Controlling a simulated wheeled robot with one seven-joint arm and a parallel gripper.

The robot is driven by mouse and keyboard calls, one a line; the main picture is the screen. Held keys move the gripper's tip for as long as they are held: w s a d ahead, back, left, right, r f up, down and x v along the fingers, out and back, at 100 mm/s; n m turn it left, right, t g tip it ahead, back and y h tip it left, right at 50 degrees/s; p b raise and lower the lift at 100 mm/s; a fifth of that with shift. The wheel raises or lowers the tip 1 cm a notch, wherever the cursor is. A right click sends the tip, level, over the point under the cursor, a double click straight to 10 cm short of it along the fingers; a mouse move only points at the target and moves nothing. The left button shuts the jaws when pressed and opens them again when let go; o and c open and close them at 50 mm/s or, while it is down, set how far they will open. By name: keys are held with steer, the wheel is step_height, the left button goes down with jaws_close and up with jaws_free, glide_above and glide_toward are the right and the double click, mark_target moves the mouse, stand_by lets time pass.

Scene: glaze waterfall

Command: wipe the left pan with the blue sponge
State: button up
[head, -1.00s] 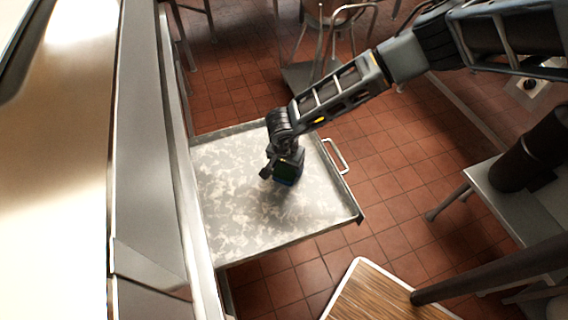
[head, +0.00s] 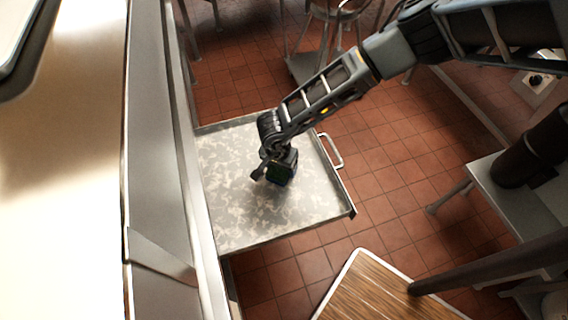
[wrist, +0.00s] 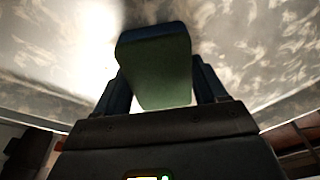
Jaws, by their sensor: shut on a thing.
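A shallow metal pan (head: 235,222) with a mottled grey and cream surface and a side handle (head: 331,150) lies in the middle of the head view. Its mottled surface also fills the top of the wrist view (wrist: 255,50). Only this one pan is plain to see. My gripper (head: 275,168) points down over the middle of the pan. It is shut on the sponge (wrist: 155,65), which looks blue-green and sits between both fingers. In the head view the sponge (head: 282,172) is dark and partly hidden by the gripper. I cannot tell whether it touches the pan.
A pale counter (head: 70,190) with a metal edge runs along the left, beside the pan. A wood-topped surface (head: 385,290) stands at the bottom right, and a grey table (head: 500,190) at the right. Chairs (head: 335,20) stand at the back. Red tiled floor (head: 390,160) lies between.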

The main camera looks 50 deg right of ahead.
steer(key=shift+s+d, duration=0.1)
steer(key=shift+s, duration=0.05)
steer(key=shift+s+d+r+p, duration=0.1)
steer(key=shift+s+d+p, duration=0.35)
steer(key=shift+d, duration=0.25)
steer(key=shift+s+d+r+p, duration=0.1)
steer(key=shift+s+d+p, duration=0.3)
steer(key=shift+d, duration=0.3)
steer(key=shift+s+a+f+p, duration=0.1)
steer(key=shift+s+a+p, duration=0.3)
steer(key=shift+s, duration=0.1)
steer(key=shift+s+a+f+p, duration=0.1)
steer(key=shift+s+a+p, duration=0.2)
steer(key=shift+s, duration=0.2)
steer(key=shift+w+a+f, duration=0.1)
steer(key=shift+w+a, duration=0.4)
steer(key=shift+a, duration=0.25)
steer(key=shift+w+a+f, duration=0.1)
steer(key=shift+w+a, duration=0.35)
steer(key=shift+a, duration=0.25)
steer(key=shift+r, duration=0.15)
steer(key=shift+d, duration=0.1)
steer(key=shift+s+d+r, duration=0.1)
steer(key=shift+s+d, duration=0.4)
steer(key=shift+d, duration=0.25)
steer(key=shift+s+d+r, duration=0.1)
steer(key=shift+s+d, duration=0.35)
steer(key=shift+d, duration=0.25)
